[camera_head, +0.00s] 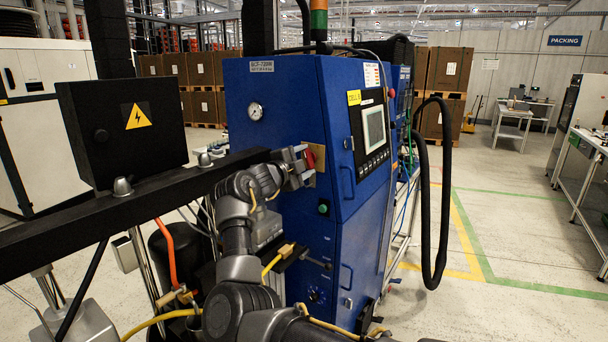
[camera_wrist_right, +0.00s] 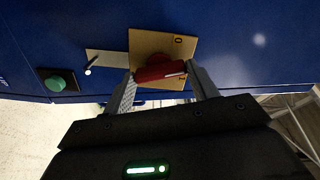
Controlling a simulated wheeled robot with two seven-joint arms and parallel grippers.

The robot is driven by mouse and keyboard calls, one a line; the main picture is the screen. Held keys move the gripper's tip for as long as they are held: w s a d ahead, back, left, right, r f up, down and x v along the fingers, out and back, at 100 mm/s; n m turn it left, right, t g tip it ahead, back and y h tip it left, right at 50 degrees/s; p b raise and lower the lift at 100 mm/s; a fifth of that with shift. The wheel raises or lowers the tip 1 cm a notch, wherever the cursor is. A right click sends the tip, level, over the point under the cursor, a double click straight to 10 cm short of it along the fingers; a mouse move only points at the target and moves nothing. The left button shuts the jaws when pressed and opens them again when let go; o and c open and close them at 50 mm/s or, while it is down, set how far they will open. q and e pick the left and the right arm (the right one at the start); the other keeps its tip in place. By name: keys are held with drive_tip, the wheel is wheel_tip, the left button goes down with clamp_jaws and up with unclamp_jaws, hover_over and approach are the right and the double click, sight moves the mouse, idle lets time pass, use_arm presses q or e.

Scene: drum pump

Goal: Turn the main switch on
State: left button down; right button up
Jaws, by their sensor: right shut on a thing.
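The main switch is a red rotary handle (camera_wrist_right: 155,73) on a yellow-beige plate (camera_wrist_right: 150,46) fixed to the blue cabinet. The plate carries marks that look like 0 and 1, and the handle lies almost level across the wrist view, its white-marked right end near the lower mark. My right gripper (camera_wrist_right: 163,80) is shut on the handle, one finger at each end. In the head view the red switch (camera_head: 317,155) shows on the cabinet's left face, with my right gripper (camera_head: 300,160) against it and partly covering it. My left gripper is not in view.
The blue cabinet (camera_head: 275,95) has a gauge (camera_head: 255,111), a screen (camera_head: 374,128) and a green button (camera_head: 323,207). A black box with a warning sign (camera_head: 136,116) and a dark beam (camera_head: 60,225) stand left.

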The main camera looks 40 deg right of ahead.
drive_tip(key=m+b, duration=0.3)
drive_tip(key=shift+f+m, duration=0.1)
drive_tip(key=shift+m, duration=0.2)
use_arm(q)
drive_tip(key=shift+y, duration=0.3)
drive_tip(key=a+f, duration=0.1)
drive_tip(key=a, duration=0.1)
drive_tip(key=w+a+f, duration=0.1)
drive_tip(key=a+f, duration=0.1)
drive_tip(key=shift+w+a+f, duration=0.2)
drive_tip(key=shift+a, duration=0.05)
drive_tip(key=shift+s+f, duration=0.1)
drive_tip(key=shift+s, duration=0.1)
use_arm(e)
drive_tip(key=shift+m, duration=0.3)
